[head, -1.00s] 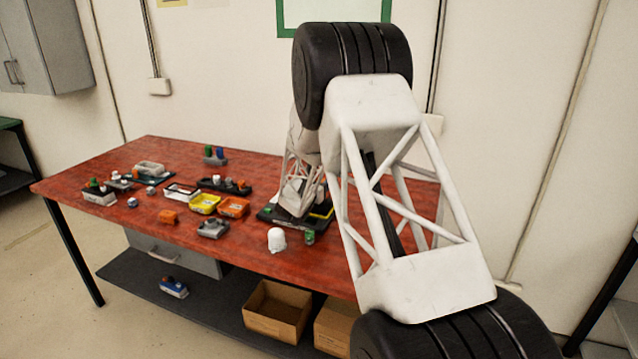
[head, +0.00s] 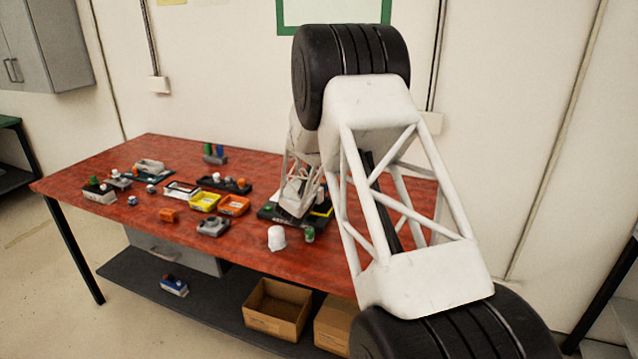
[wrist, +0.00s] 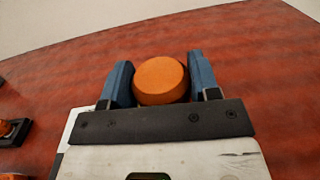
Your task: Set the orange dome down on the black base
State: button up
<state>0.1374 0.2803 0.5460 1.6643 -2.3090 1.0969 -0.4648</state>
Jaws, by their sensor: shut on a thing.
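The orange dome (wrist: 160,80) sits between the two blue fingers of my gripper (wrist: 158,66) in the wrist view, and the gripper is shut on it. Its round orange top faces the camera; its underside is hidden. In the head view my arm hides the fingers and the held dome. A black tray-like piece (head: 267,213) lies partly under my arm in the head view; I cannot tell whether it is the black base. At the wrist view's left edge, a small black piece (wrist: 20,134) carries an orange part.
The red table (head: 110,165) holds yellow (head: 205,202) and orange (head: 234,206) trays, a grey part (head: 213,226), a white dome (head: 277,238) and a small green-topped piece (head: 310,235). Open red tabletop lies beyond my fingers in the wrist view.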

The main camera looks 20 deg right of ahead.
jog(key=shift+f, duration=1.3)
dwell(1.9)
jog(key=o, duration=1.3)
jog(key=shift+r, duration=0.15)
jog(key=shift+r, duration=3.1)
